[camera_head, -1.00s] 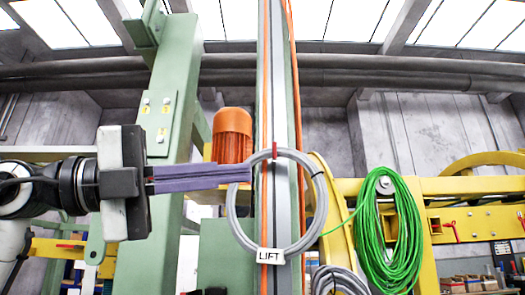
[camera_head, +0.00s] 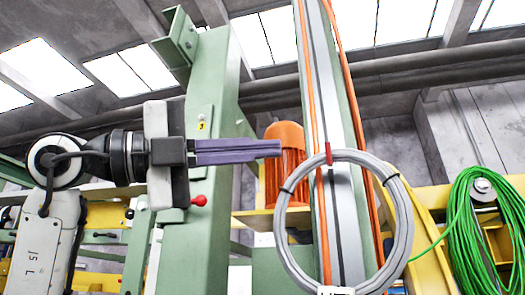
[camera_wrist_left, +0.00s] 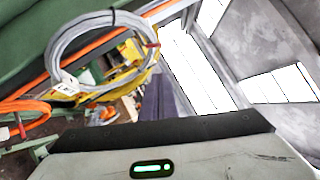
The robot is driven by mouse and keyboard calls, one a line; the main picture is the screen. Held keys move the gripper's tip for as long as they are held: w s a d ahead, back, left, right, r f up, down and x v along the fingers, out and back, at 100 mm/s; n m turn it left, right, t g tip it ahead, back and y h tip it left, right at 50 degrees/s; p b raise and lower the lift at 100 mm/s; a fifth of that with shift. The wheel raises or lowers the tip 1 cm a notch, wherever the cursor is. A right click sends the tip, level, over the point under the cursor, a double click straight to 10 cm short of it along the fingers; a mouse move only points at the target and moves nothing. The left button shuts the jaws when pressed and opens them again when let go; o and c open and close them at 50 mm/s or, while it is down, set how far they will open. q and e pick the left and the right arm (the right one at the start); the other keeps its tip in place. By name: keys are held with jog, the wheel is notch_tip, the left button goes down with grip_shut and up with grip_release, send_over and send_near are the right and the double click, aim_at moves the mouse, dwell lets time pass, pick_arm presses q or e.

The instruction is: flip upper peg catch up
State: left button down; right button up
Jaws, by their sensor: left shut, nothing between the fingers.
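The upper peg catch (camera_head: 328,153) is a small red piece at the top of a grey cable ring (camera_head: 284,225) hanging on the grey rail. It appears roughly upright, in line with the rail; its exact pose is too small to tell. In the left wrist view a small red spot at the ring's edge (camera_wrist_left: 53,50) looks like this catch (camera_wrist_left: 152,45). My left gripper (camera_head: 280,148) is shut and empty, its purple fingers pointing right, left of the catch and apart from it in the picture. The fingers (camera_wrist_left: 160,98) also show in the wrist view. My right gripper is out of view.
A white label (camera_head: 335,290) hangs at the ring's bottom, cut off by the frame. Orange cables (camera_head: 367,180) run along the rail (camera_head: 342,215). An orange motor (camera_head: 285,175) stands behind my fingers. A green post (camera_head: 215,110) stands behind my gripper. Green cable (camera_head: 485,235) hangs at the right.

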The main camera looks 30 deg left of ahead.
aim_at(329, 153)
pick_arm(q)
jog(key=w+d+r+p, duration=0.2)
jog(key=w+d+p, duration=0.1)
jog(key=w, duration=0.6)
jog(key=shift+d+r, duration=0.4)
jog(key=shift+d, duration=0.3)
